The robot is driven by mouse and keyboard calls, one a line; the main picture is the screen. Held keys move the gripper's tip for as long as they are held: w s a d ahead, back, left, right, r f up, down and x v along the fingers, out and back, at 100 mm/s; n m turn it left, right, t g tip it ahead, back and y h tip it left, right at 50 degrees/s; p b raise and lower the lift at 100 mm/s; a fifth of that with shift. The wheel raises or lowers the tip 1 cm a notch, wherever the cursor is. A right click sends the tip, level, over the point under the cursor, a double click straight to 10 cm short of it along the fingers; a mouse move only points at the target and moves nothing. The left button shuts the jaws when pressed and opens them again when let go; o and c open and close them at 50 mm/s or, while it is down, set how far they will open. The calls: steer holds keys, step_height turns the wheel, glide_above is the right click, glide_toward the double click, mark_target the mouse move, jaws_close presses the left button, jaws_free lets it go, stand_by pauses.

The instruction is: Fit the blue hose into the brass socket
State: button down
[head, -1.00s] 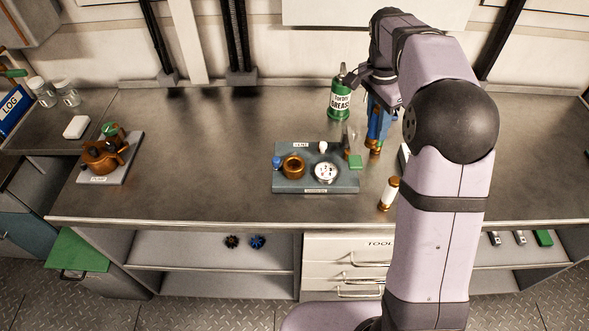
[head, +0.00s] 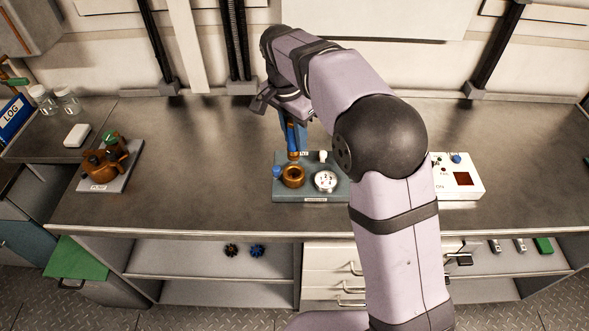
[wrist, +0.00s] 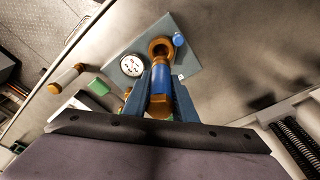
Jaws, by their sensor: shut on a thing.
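The blue hose (head: 292,136) hangs upright in my gripper (head: 291,125), with brass ends. In the wrist view the hose (wrist: 161,90) stands between the two blue fingers of my gripper (wrist: 161,78), which are shut on it. The brass socket (head: 293,180) is a round ring on the left part of a grey-blue plate (head: 316,198). In the head view the hose's lower end is just above and behind the socket. In the wrist view the hose's far end overlaps the socket (wrist: 159,43), so I cannot tell the exact gap.
A brass pump unit (head: 105,163) stands at the left. A white box (head: 458,188) is at the right. The bench between pump and plate is clear.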

mark_target(289, 125)
steer(key=shift+f+p, duration=1.15)
steer(key=shift+f, duration=3.25)
steer(key=shift+f, duration=0.15)
steer(key=c, duration=1.5)
jaws_free()
steer(key=shift+o, duration=0.2)
steer(key=r, duration=0.4)
steer(key=s+r+b, duration=0.1)
steer(key=r, duration=0.3)
steer(key=a+r+b, duration=0.1)
steer(key=r, duration=0.3)
steer(key=shift+s+a+r, duration=0.1)
steer(key=shift+s, duration=0.05)
